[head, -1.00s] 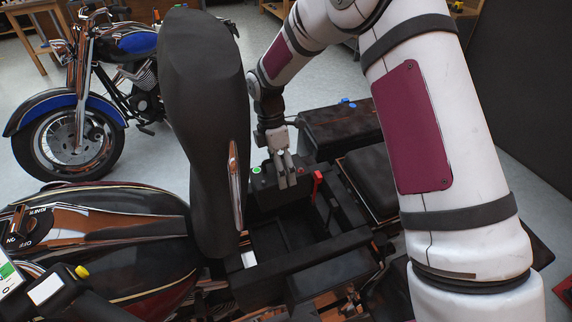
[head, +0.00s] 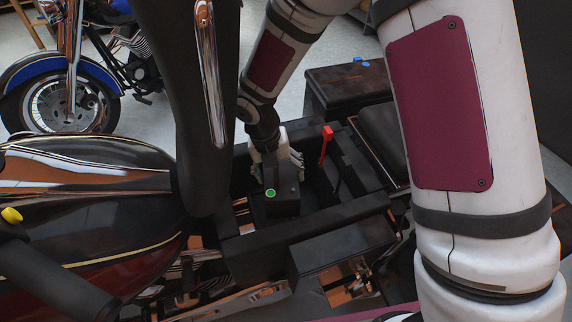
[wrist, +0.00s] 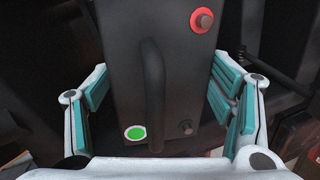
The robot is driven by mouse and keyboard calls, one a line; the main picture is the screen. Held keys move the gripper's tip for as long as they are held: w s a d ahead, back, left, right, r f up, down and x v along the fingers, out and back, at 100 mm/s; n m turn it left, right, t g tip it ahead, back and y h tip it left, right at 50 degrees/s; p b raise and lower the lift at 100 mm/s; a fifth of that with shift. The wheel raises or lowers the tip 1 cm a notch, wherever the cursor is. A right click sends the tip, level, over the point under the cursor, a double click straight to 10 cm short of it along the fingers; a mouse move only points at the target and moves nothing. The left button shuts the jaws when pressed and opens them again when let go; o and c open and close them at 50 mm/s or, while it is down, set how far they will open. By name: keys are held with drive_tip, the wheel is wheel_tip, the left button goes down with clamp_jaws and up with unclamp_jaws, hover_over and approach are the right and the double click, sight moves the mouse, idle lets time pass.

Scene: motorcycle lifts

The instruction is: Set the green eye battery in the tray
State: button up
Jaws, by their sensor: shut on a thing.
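The green eye battery (head: 283,205) is a black box with a round green eye on top. My gripper (head: 277,170) is shut on it from above. In the wrist view the battery (wrist: 135,60) is between the teal finger pads, with a black handle, the green eye at the lower left and a red-ringed terminal at the top right. The tray (head: 310,222) is a black open frame beside the raised seat. In the head view the battery is over or inside its opening. Whether its base touches the tray floor is hidden.
The dark raised seat (head: 195,110) stands close to the left of my arm. A red upright piece (head: 326,143) stands to the right of my gripper. The motorcycle tank (head: 95,200) is at the left. A black box (head: 350,85) with a blue piece lies behind.

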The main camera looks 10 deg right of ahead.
drive_tip(key=shift+s+a+f+n+t+b, duration=0.1)
drive_tip(key=shift+a+f+n+t+b, duration=0.05)
drive_tip(key=shift+a+f+n+b, duration=0.35)
drive_tip(key=shift+w+a+f+n+t+b, duration=0.1)
drive_tip(key=shift+a+f+n+b, duration=0.25)
drive_tip(key=shift+f+n, duration=0.25)
drive_tip(key=shift+s+a+f+n+t+b, duration=0.15)
drive_tip(key=shift+a+f+n+b, duration=0.25)
drive_tip(key=shift+f, duration=0.3)
drive_tip(key=shift+f, duration=0.15)
drive_tip(key=shift+a+b+x, duration=0.15)
drive_tip(key=shift+b+x, duration=0.6)
drive_tip(key=shift+b, duration=0.3)
drive_tip(key=shift+a+b+x, duration=0.15)
drive_tip(key=shift+b+x, duration=0.65)
drive_tip(key=shift+b, duration=0.2)
drive_tip(key=shift+f+b, duration=0.5)
drive_tip(key=shift+f, duration=0.55)
drive_tip(key=shift+w+a+f, duration=0.1)
drive_tip(key=shift+w+f, duration=0.15)
drive_tip(key=shift+f, duration=0.75)
drive_tip(key=o, duration=2)
drive_tip(key=shift+s, duration=0.1)
